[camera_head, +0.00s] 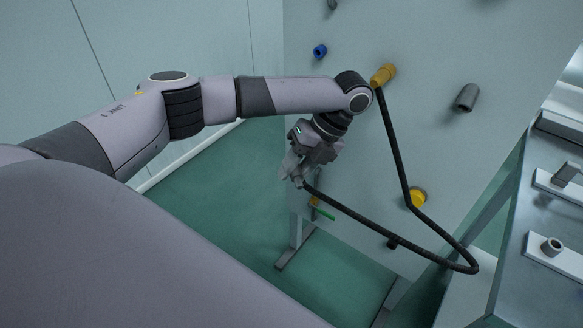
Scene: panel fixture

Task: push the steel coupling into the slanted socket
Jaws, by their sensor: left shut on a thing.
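My left gripper (294,177) hangs low in front of the panel, left of its middle, pointing down. It is shut on the steel coupling (298,182), a small light-grey piece at the end of a black hose (350,210); the fingers hide most of it. The hose loops down to the right and back up to a yellow fitting (383,75) on the panel. A dark grey, tilted cylinder (467,97) juts from the panel's upper right, well apart from the gripper; I cannot tell whether it is the slanted socket. My right gripper is not in view.
The pale panel (430,150) also carries a blue fitting (320,51), a yellow round fitting (415,198) and a green piece (322,214) close below the gripper. A metal bench (510,250) with white holders stands at right. Green floor lies open at left.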

